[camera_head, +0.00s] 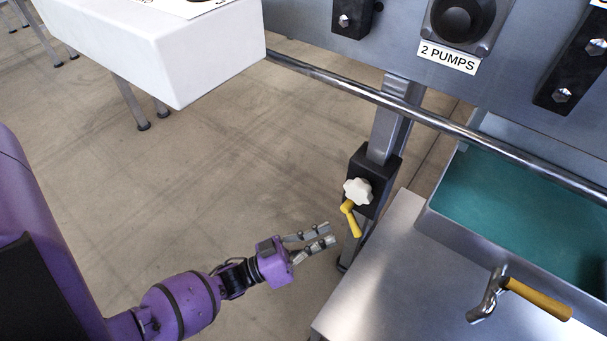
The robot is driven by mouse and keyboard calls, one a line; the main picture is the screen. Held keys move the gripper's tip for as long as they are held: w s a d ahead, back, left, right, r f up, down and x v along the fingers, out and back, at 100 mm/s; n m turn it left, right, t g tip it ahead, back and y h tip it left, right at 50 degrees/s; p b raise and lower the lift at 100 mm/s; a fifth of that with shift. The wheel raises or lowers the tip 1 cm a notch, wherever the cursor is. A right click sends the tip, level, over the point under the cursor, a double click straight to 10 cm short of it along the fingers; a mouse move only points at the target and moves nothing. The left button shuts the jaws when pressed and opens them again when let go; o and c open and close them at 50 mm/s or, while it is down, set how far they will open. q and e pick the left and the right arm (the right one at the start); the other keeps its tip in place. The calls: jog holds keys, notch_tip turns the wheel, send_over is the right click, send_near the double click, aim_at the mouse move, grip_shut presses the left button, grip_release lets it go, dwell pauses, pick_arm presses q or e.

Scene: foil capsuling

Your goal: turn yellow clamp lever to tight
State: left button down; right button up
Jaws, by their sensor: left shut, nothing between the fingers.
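The yellow clamp lever (351,219) hangs from a black clamp block (372,176) on a grey upright post, below a white star-shaped knob (357,191). It points down and slightly right. My left gripper (331,235) is just left of and below the lever, its fingers pointing right toward it. The fingers lie close together with nothing between them. A small gap seems to separate the fingertips from the lever, though depth is hard to judge. My right gripper is out of view.
A steel table (370,290) with a green-lined tray (530,205) stands at right. A yellow-handled crank (540,298) sticks out from it. A chrome rail (430,116) crosses above, under a panel labelled "2 PUMPS" (448,56). A white block (170,50) is upper left. Floor left of the post is clear.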

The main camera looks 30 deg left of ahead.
aim_at(353, 220)
pick_arm(q)
jog(key=x, duration=0.3)
jog(key=shift+w+d+b, duration=0.2)
jog(key=shift+w+b, duration=0.1)
jog(key=shift+b, duration=0.05)
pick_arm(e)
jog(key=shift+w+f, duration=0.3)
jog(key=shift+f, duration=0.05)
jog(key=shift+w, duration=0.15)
pick_arm(q)
jog(key=shift+d+n, duration=0.1)
jog(key=shift+n, duration=0.3)
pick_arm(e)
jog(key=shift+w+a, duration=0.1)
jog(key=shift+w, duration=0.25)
pick_arm(q)
jog(key=shift+d+t, duration=0.1)
jog(key=shift+t, duration=0.3)
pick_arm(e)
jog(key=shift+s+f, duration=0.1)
